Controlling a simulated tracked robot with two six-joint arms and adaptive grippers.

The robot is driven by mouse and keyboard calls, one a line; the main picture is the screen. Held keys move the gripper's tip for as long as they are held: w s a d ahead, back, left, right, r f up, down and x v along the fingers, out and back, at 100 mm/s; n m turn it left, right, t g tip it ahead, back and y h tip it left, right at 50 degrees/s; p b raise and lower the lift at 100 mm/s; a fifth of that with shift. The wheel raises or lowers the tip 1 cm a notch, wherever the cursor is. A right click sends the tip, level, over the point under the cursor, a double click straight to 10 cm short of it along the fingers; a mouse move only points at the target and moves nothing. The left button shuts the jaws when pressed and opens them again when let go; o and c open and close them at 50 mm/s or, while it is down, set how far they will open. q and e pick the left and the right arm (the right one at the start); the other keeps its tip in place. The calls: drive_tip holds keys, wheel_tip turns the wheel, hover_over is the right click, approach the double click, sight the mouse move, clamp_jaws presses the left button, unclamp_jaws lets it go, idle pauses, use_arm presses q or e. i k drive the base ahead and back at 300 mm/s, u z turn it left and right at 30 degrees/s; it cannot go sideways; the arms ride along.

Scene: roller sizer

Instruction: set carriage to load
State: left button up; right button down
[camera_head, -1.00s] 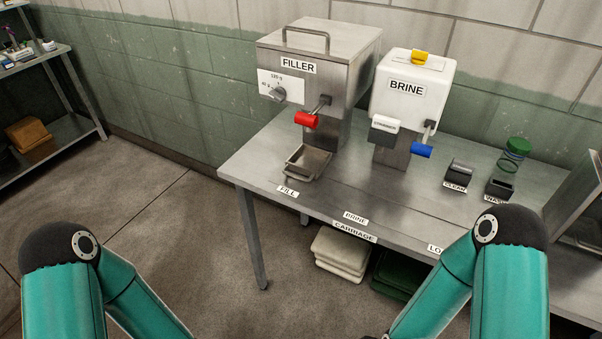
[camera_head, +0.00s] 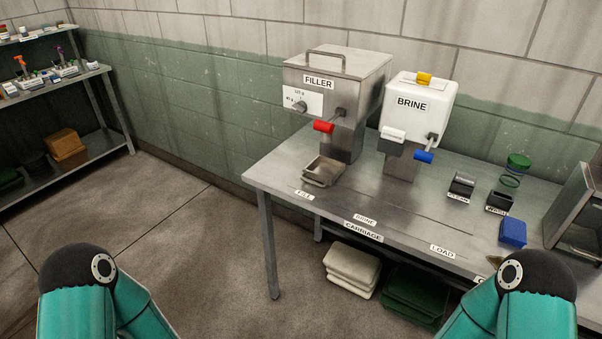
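The carriage appears to be the small grey metal tray (camera_head: 322,172) with a front handle. It stands on the steel table (camera_head: 400,212) below the filler (camera_head: 337,98), beside the FILL label (camera_head: 305,195). The CARRIAGE label (camera_head: 363,231) is on the table's front edge. The BRINE label (camera_head: 365,220) lies in the middle of the track, and the LOAD label (camera_head: 442,251) is at its right end. A thin slot runs along the table behind these labels. Only my teal arm links show at the bottom left and bottom right. Both grippers are out of view.
A blue block (camera_head: 513,232) and a steel box (camera_head: 580,215) stand at the right. Shelves (camera_head: 70,160) are at the far left. Open floor lies left of the table.

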sight(325, 171)
drive_tip(key=u, duration=1.6)
drive_tip(key=i, duration=1.6)
drive_tip(key=z, duration=4.45)
drive_tip(key=k, duration=0.1)
drive_tip(key=u, duration=2.95)
drive_tip(key=k, duration=0.5)
drive_tip(key=z, duration=0.2)
drive_tip(key=i, duration=0.25)
drive_tip(key=u, duration=0.05)
